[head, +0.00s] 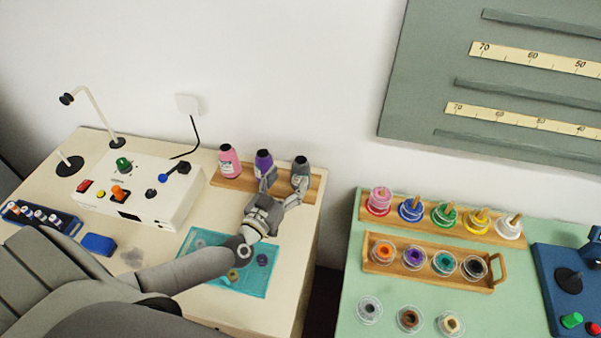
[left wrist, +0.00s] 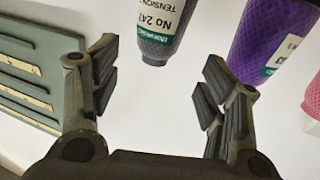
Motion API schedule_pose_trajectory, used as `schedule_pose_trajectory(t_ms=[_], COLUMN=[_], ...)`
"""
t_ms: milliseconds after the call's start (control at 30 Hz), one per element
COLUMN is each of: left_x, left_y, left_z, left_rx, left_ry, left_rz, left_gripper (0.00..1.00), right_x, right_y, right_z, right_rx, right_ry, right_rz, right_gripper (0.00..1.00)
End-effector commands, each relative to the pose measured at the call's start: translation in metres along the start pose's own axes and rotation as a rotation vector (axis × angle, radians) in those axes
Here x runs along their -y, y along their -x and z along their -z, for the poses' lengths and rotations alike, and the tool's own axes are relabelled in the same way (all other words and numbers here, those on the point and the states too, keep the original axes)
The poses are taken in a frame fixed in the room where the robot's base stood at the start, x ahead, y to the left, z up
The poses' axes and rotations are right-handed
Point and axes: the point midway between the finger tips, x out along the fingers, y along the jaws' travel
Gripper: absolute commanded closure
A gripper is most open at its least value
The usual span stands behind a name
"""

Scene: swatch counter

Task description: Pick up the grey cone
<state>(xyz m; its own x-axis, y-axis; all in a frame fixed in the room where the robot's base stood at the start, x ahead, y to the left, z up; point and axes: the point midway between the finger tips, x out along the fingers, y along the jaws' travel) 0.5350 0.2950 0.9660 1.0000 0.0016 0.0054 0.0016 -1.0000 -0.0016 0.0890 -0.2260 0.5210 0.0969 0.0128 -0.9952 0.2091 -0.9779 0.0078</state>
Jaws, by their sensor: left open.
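The grey cone (head: 300,170) stands upright at the right end of a wooden rack (head: 232,185) at the back of the cream table. My left gripper (head: 284,187) is open just in front of the rack, with one finger near the purple cone (head: 264,163) and the other near the grey cone. In the left wrist view the grey cone (left wrist: 165,38) shows upside down at the top, ahead of the gap between the open fingers (left wrist: 158,75). Nothing is between the fingers. My right gripper is out of view.
A pink cone (head: 229,161) stands at the rack's left end. A white control box (head: 150,205) is to the left. A teal mat (head: 262,285) with small spools lies below my left arm. A green table (head: 345,300) with spool racks stands across a gap to the right.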

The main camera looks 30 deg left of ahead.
Motion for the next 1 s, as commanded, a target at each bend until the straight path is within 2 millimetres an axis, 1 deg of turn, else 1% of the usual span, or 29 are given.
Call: schedule_pose_trajectory(t_ms=[333, 500, 600, 700, 933, 967, 1000], left_x=[-0.001, -0.003, -0.003, -0.003, -0.003, -0.003, -0.003], left_y=[-0.033, -0.057, -0.068, -0.073, -0.073, -0.073, -0.073], left_z=[-0.004, -0.005, -0.004, -0.004, -0.003, -0.003, -0.003], left_rx=[0.002, 0.002, 0.003, 0.005, 0.006, 0.006, 0.005], left_ry=[0.005, 0.003, 0.002, 0.003, 0.003, 0.003, 0.003], left_rz=[0.000, 0.000, 0.000, 0.000, 0.000, 0.000, 0.000], left_gripper=[0.31, 0.31, 0.31, 0.31, 0.31, 0.34, 0.39], right_x=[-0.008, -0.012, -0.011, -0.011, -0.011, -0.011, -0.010], right_y=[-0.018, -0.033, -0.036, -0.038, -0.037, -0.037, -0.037], right_z=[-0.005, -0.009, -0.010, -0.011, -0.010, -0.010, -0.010], right_rx=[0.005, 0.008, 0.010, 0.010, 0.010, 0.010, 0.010], right_ry=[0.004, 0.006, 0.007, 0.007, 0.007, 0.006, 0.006], right_rz=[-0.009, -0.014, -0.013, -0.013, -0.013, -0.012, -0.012], right_gripper=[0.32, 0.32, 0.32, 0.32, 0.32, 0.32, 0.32])
